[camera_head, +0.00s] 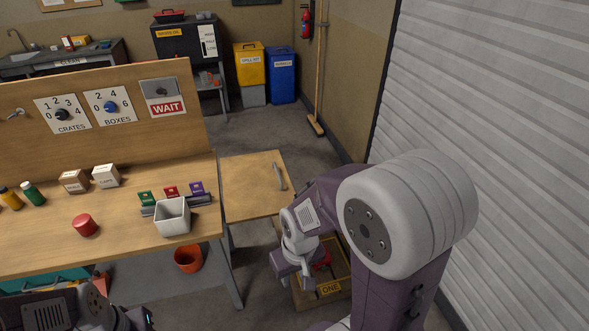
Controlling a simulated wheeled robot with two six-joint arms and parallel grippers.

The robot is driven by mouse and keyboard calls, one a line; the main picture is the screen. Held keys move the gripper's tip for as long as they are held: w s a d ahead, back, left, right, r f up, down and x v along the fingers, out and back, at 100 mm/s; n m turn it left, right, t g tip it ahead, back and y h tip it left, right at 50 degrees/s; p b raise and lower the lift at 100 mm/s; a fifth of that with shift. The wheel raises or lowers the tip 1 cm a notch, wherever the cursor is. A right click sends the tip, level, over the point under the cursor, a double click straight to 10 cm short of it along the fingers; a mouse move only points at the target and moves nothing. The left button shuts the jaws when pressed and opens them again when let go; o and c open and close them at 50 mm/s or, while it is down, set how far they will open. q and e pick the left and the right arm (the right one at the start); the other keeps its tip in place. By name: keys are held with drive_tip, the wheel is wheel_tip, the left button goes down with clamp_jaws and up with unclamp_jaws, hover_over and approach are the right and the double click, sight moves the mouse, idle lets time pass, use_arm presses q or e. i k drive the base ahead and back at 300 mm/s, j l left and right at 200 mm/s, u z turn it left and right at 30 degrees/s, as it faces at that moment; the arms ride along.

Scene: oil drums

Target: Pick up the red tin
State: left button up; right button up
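The red tin (84,225) is a short round can standing on the wooden workbench (120,246), left of a small open white box. Nothing touches it. My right gripper (296,284) points down to the right of the bench, above a low wooden crate, far from the tin. Its two fingers look apart, with nothing seen between them. Part of my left arm shows at the bottom left, below the bench's front edge; its gripper does not show.
The white box (172,217) stands near the bench's right end, before green, red and purple cards. Brown and white boxes (105,176) and small bottles (32,193) stand behind the tin. A crate marked ONE (331,288) holds something red. An orange bucket (188,259) is below the bench.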

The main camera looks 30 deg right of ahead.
sight(83, 223)
drive_tip(key=z, duration=0.6)
drive_tip(key=u, duration=1.45)
drive_tip(key=i+j+z, duration=0.2)
drive_tip(key=j, duration=0.15)
drive_tip(key=i+j+z, duration=0.2)
drive_tip(key=j, duration=0.15)
drive_tip(key=i+j+z, duration=0.2)
drive_tip(key=j, duration=0.2)
drive_tip(key=j+z, duration=0.25)
drive_tip(key=i+j+z, duration=0.2)
drive_tip(key=j, duration=0.35)
drive_tip(key=j+z, duration=0.2)
drive_tip(key=j, duration=0.25)
